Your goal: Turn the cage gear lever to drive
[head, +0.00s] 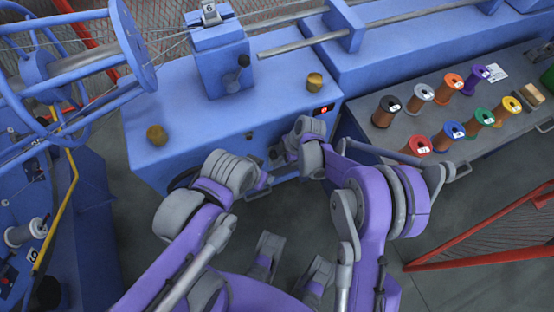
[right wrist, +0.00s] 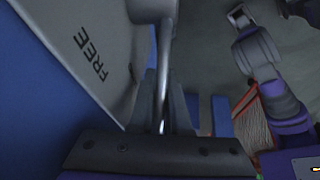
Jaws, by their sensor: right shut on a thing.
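In the right wrist view my right gripper (right wrist: 163,98) is shut on a grey metal lever (right wrist: 167,50), the cage gear lever as far as I can tell. The lever runs up from between the fingers to a grey part. Beside it is a grey plate (right wrist: 90,45) marked FREE; no other marking is readable. In the head view my right gripper (head: 284,154) is at the front face of the blue machine housing (head: 190,120), and the arm mostly hides the lever. My left gripper (head: 264,182) is low before the same housing; its fingers are too unclear to judge.
A grey bench (head: 470,140) with several coloured spools stands to the right. A red rail (head: 480,258) is at lower right. A yellow bar (head: 62,215) and a blue wheel frame (head: 75,65) are at left. Grey floor (head: 440,220) lies open between bench and rail.

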